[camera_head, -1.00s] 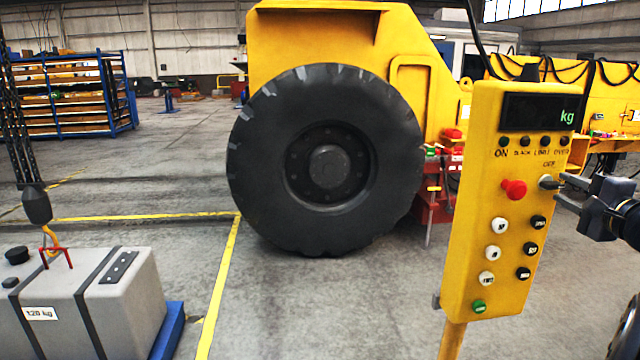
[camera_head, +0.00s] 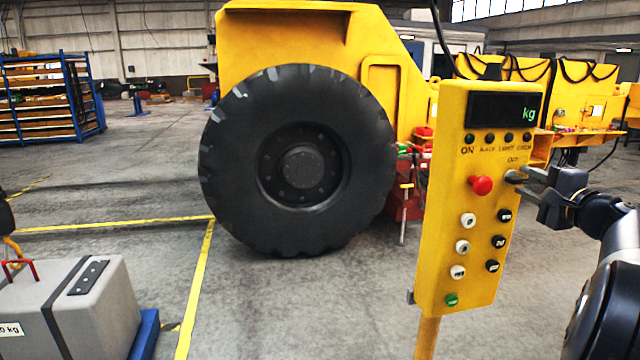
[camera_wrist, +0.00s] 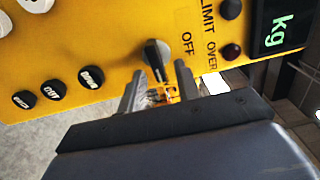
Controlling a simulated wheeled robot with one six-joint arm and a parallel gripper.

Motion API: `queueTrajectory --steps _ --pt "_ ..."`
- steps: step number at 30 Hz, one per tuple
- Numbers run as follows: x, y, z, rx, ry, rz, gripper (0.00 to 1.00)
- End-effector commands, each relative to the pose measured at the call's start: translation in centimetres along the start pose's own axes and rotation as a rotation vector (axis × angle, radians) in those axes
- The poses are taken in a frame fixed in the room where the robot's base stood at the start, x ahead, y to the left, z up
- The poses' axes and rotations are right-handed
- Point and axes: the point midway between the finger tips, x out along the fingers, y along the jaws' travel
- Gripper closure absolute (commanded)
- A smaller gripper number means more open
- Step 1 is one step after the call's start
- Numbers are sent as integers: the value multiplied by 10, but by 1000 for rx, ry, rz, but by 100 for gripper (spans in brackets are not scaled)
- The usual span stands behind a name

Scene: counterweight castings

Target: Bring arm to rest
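The yellow control box (camera_head: 452,240) stands on a post at the right of the head view. It has a dark display reading "kg", a red button (camera_head: 481,185), several white and black buttons, and a green button (camera_head: 451,300). A dark selector knob (camera_head: 515,176) is on its right side; the knob also shows in the wrist view (camera_wrist: 157,55), near the word OFF. My gripper (camera_head: 530,186) is right at the knob. In the wrist view its two fingers (camera_wrist: 158,86) stand apart, one to each side just below the knob, with a gap between them.
A grey block (camera_head: 105,315) marked in kg sits on a blue base at lower left. A yellow vehicle with a large black tyre (camera_head: 350,205) stands behind the box. Yellow lines (camera_head: 200,275) mark the floor. Blue shelving (camera_head: 82,95) is at far left.

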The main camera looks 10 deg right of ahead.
Motion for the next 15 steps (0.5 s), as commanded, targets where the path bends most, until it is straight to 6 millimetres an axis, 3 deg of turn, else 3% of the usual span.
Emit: queueTrajectory --steps 15 --pt "3 -7 2 -448 1 -1 68"
